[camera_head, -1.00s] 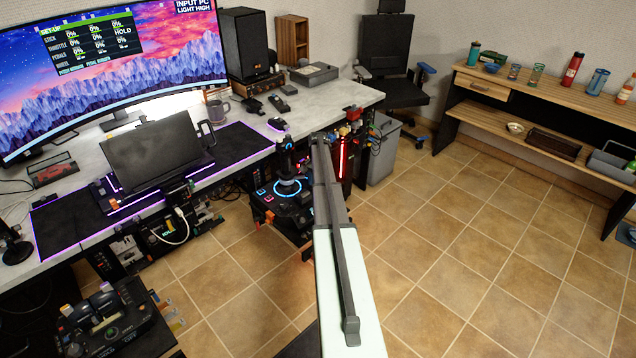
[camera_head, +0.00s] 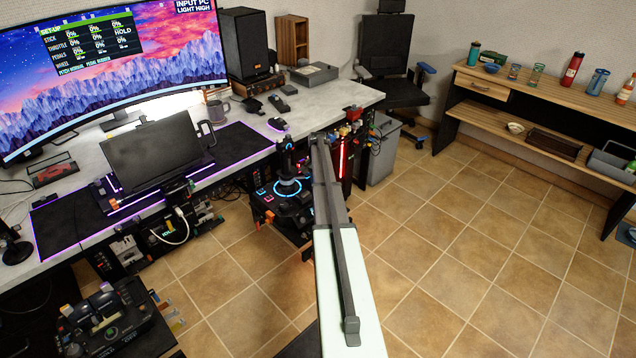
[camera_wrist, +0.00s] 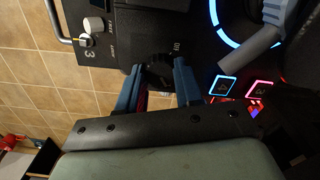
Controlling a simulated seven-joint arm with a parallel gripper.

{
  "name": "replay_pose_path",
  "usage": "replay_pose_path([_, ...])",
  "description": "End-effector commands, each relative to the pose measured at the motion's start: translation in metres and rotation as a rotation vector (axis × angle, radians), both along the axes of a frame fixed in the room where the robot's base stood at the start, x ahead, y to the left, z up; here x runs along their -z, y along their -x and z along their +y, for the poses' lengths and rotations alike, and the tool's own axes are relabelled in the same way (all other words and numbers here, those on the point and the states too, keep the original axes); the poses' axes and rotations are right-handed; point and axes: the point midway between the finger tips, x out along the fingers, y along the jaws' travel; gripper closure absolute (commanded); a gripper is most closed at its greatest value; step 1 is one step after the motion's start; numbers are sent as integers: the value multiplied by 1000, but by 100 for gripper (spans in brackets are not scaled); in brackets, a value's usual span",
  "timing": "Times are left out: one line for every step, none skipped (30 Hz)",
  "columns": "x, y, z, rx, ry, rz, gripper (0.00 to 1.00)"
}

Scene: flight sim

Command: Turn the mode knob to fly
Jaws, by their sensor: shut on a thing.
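In the wrist view a round black knob (camera_wrist: 158,72) sits near the edge of a dark control panel (camera_wrist: 140,25). The two blue fingers of my gripper (camera_wrist: 159,84) stand on either side of it and are shut on it. My own arm hides the gripper and the knob there.
A white-capped switch (camera_wrist: 94,26) and a metal bar handle (camera_wrist: 52,22) are left of the knob. Lit blue (camera_wrist: 223,85) and red (camera_wrist: 259,89) buttons are close on the right. The monitor (camera_head: 120,70) shows a set-up panel. Tiled floor (camera_head: 470,260) is clear at the right.

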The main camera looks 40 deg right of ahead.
Motion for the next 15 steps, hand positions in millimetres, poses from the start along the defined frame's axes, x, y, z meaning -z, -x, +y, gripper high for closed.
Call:
replay_pose_path([0, 0, 0, -20, -1, 1, 96])
replay_pose_path([0, 0, 0, -37, -1, 1, 96])
replay_pose_path([0, 0, 0, -60, -1, 1, 96])
replay_pose_path([0, 0, 0, -81, -1, 1, 96])
replay_pose_path([0, 0, 0, -102, -1, 1, 96])
replay_pose_path([0, 0, 0, -133, -1, 1, 96])
replay_pose_path([0, 0, 0, -158, -1, 1, 96])
replay_pose_path([0, 0, 0, -184, -1, 1, 96])
replay_pose_path([0, 0, 0, -220, -1, 1, 96])
replay_pose_path([0, 0, 0, -248, -1, 1, 96])
replay_pose_path([0, 0, 0, -277, -1, 1, 96])
replay_pose_path([0, 0, 0, -314, -1, 1, 96])
replay_pose_path([0, 0, 0, -343, -1, 1, 96])
replay_pose_path([0, 0, 0, -372, -2, 2, 96])
replay_pose_path([0, 0, 0, -410, -2, 2, 96])
